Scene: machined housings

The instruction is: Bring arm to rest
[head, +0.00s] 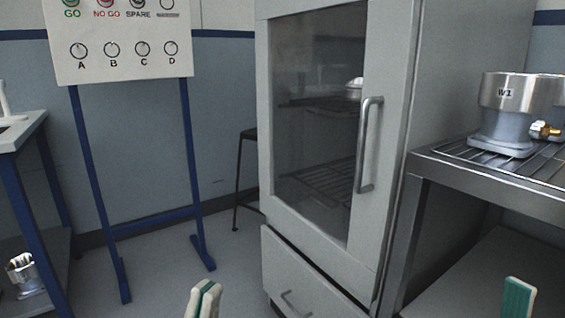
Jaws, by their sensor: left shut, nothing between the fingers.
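My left gripper (204,300) shows at the bottom edge, left of centre. Its green and white fingertips are together and hold nothing. The tip of my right gripper (518,298) shows at the bottom right; whether its fingers are open or shut cannot be made out. Both stand in front of the cabinet and touch nothing that I can see. The rest of both arms is out of view.
A grey cabinet (390,110) with a closed glass door and a drawer stands ahead. A housing marked W1 (505,110) sits on a wire-topped table (470,185) at right. A button panel (120,45) on blue legs stands left. Another housing (25,275) is low at far left.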

